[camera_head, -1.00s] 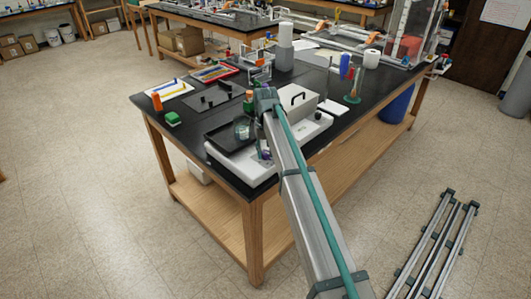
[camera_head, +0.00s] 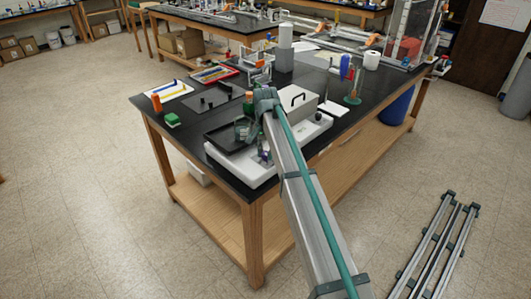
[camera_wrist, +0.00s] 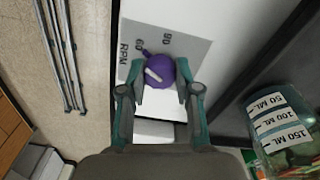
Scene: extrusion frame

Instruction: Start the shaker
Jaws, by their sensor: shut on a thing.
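The shaker (camera_head: 240,173) is a low white unit with a dark platform tray (camera_head: 228,137), at the front of the black bench. A pale line marks the knob's face. My gripper (camera_wrist: 159,84) is shut on the knob, with one finger on each side. A glass beaker with volume labels (camera_wrist: 280,130) stands on the tray beside my gripper. In the head view my arm partly hides the knob and panel.
A white box with a black handle (camera_head: 297,99) stands behind the shaker. A green block (camera_head: 172,120) and an orange item (camera_head: 156,102) are at the bench's left. A retort-like stand (camera_head: 352,90) is farther back. Metal rails (camera_head: 435,245) lie on the floor at right.

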